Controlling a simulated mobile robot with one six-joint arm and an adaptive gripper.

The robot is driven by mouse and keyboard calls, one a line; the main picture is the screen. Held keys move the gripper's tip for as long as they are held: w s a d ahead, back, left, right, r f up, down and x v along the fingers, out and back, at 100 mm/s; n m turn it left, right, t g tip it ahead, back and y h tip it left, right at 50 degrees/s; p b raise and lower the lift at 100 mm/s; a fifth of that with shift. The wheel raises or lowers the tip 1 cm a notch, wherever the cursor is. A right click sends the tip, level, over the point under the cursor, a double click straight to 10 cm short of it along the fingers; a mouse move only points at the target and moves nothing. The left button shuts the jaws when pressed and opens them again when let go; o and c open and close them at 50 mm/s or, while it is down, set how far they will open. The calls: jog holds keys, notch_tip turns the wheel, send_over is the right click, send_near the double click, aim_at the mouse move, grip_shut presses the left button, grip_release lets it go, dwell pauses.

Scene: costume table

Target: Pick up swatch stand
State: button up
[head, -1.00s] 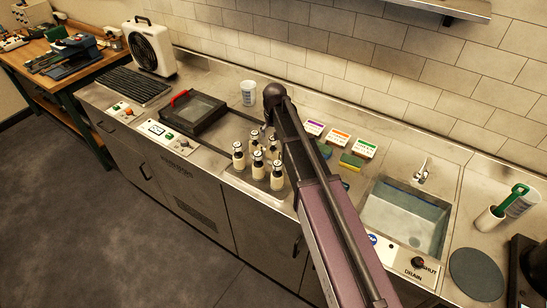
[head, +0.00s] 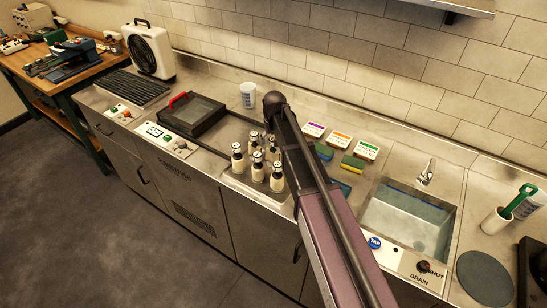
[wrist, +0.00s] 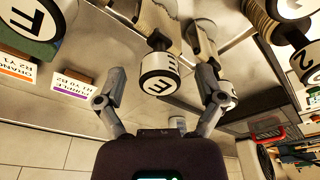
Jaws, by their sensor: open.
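Several cream swatch stands (head: 238,163) with dark collars and pale knobs stand upright together on a shallow tray (head: 234,182) on the counter. The wrist view sees them from above, with black-lettered white knobs. One stand (wrist: 160,78), marked with what looks like E, lies between the fingers of my gripper (wrist: 160,72) in that view. The gripper is open, and I see no contact with the stand. Another knob (wrist: 228,96) shows partly behind the right finger, and a knob marked F (wrist: 35,18) is at the upper left. My arm hides the gripper in the head view.
Cards with purple (head: 313,130), orange (head: 340,139) and green (head: 366,149) stripes stand behind sponges (head: 352,163). The sink (head: 408,217) is at right. A dark box with a red handle (head: 192,116) and a white cup (head: 248,95) are at left.

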jog(key=shift+c, duration=0.2)
grip_shut()
jog(key=shift+r, duration=0.1)
notch_tip(320, 180, up, 10)
jog(key=p, duration=1)
dwell(0.5)
dwell(0.4)
